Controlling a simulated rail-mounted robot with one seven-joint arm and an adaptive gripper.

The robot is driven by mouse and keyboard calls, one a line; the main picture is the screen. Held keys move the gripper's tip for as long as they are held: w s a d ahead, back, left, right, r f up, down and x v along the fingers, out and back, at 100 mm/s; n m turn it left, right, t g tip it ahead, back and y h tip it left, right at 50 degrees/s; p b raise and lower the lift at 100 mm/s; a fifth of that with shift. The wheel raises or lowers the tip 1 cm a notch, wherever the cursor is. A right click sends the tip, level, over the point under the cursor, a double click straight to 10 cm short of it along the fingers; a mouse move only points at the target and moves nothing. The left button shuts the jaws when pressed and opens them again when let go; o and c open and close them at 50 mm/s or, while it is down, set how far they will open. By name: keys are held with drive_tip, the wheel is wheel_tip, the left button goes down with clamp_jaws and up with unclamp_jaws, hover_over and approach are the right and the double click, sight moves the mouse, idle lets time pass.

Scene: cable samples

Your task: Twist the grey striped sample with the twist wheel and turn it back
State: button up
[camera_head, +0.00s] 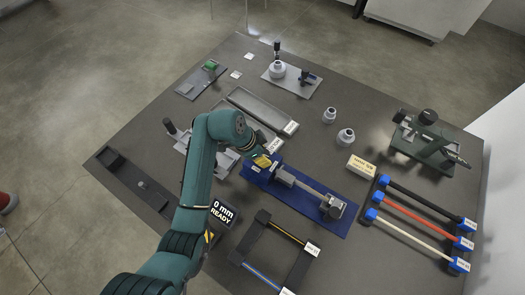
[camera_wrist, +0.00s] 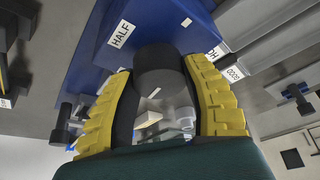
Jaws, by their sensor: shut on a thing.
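The twist rig (camera_head: 335,222) is a blue base with a blue housing (camera_head: 256,172) at its left end and a grey clamp (camera_head: 333,207) at its right. A grey sample (camera_head: 308,189) spans between them; its stripes are too small to make out. My gripper (camera_head: 263,161) is at the housing's left side. In the wrist view its yellow fingers (camera_wrist: 161,75) are shut on the dark round twist wheel (camera_wrist: 158,62), one finger on each side. A HALF label (camera_wrist: 121,34) shows on the blue housing (camera_wrist: 85,50). The wheel is largely hidden in the head view.
A rack of black, red and white samples (camera_head: 405,230) lies at right. A dark frame with cables (camera_head: 252,256) is in front, beside a display (camera_head: 222,211) reading "0 mm READY". Grey trays (camera_head: 262,108) lie behind, and a green-grey device (camera_head: 420,140) stands back right.

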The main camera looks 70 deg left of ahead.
drive_tip(key=n+p, duration=0.1)
drive_tip(key=n+y+p, duration=0.1)
drive_tip(key=p, duration=0.1)
drive_tip(key=n+p, duration=0.1)
drive_tip(key=shift+d+r+n, duration=0.1)
drive_tip(key=shift+r+n, duration=0.15)
drive_tip(key=shift+n, duration=0.05)
drive_tip(key=n+g+y+p, duration=0.1)
drive_tip(key=n+y+p, duration=0.1)
drive_tip(key=n+p, duration=0.2)
drive_tip(key=shift+f+p, duration=0.1)
drive_tip(key=shift+p, duration=0.45)
drive_tip(key=n+p, duration=0.1)
drive_tip(key=n, duration=0.1)
drive_tip(key=n+g+y+p, duration=0.1)
drive_tip(key=n, duration=0.1)
drive_tip(key=shift+f+n+g+p, duration=0.15)
drive_tip(key=shift+n+g+p, duration=0.15)
drive_tip(key=shift+n+p, duration=0.1)
drive_tip(key=shift+f+n+g, duration=0.15)
drive_tip(key=shift+n+g, duration=0.55)
drive_tip(key=shift+n, duration=1.3)
drive_tip(key=shift+s, duration=0.1)
drive_tip(key=o, duration=1.2)
